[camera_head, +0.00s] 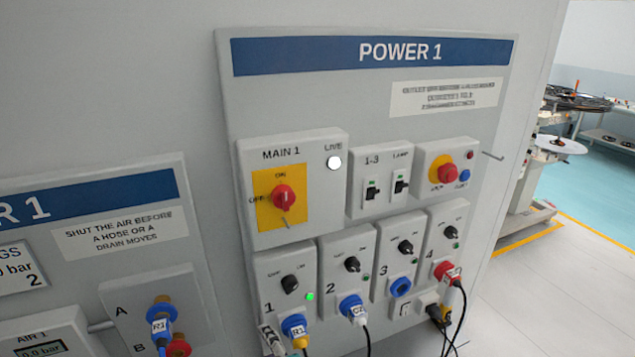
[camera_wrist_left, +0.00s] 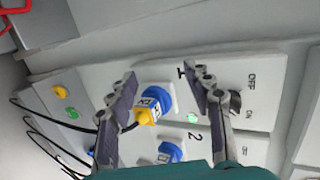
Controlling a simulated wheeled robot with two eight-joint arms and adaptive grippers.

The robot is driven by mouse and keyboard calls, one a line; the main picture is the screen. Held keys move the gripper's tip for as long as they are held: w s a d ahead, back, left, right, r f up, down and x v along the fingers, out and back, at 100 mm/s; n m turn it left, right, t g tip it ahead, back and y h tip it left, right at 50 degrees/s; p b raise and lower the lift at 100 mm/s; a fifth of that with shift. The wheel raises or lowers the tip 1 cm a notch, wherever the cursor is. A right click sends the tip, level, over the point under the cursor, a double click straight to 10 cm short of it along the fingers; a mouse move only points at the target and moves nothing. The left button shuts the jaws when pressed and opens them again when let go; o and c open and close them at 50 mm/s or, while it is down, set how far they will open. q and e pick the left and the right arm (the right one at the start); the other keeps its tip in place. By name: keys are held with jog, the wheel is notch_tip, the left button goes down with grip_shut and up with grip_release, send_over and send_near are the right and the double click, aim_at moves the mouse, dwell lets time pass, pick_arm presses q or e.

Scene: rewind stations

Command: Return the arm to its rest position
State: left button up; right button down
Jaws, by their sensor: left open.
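My left gripper (camera_wrist_left: 158,74) is open in the left wrist view, its two dark fingers standing on either side of the blue and yellow plug (camera_wrist_left: 152,102) at outlet 1. I cannot tell whether the fingers touch it. In the head view this plug, marked R1 (camera_head: 294,327), sits in outlet 1 under a lit green lamp (camera_head: 310,296). A small grey-white piece left of it at the bottom edge may be a fingertip. The rest of my left arm is hidden there. My right gripper shows in neither view.
The POWER 1 panel (camera_head: 506,70) carries a red main switch (camera_head: 284,198) and several outlets. A blue plug (camera_head: 352,308) sits in outlet 2, a red plug (camera_head: 447,272) at outlet 4, with cables hanging. An air panel (camera_head: 120,225) stands left. Open floor (camera_head: 560,275) lies right.

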pick_arm(q)
jog(key=s+a+f+n+g+h, duration=0.4)
jog(key=s+a+n+h, duration=0.2)
jog(key=n, duration=0.6)
jog(key=shift+s+a+n+h, duration=0.3)
jog(key=shift+s+a, duration=0.2)
jog(key=shift+a, duration=0.6)
